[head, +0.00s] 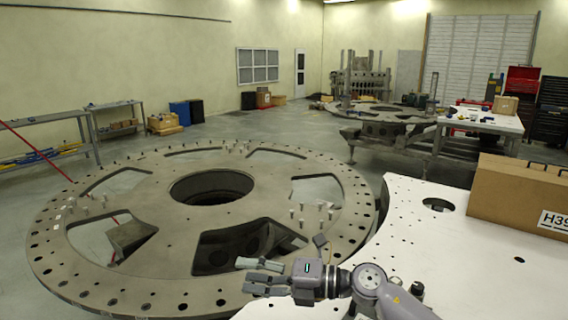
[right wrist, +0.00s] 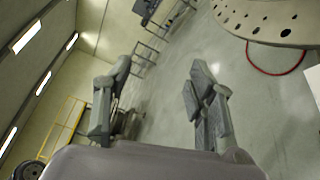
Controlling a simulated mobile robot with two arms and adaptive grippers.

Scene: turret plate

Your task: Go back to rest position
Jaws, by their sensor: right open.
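My right gripper (head: 252,277) reaches in from the lower right in the head view, over the near edge of the turret plate (head: 150,215). It points to the left. In the right wrist view its two fingers (right wrist: 160,95) stand apart with nothing between them, so it is open and empty. The turret plate is a large grey ring with a round central hole and several cutouts. Part of its rim (right wrist: 268,24) shows at the top right of the right wrist view. My left gripper is in neither view.
A white table (head: 480,260) with a cardboard box (head: 510,190) stands at the right. Several bolts stand upright on the plate. A shelf (head: 45,140) is along the left wall. A second plate and a workbench (head: 480,122) are farther back. The floor between is mostly clear.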

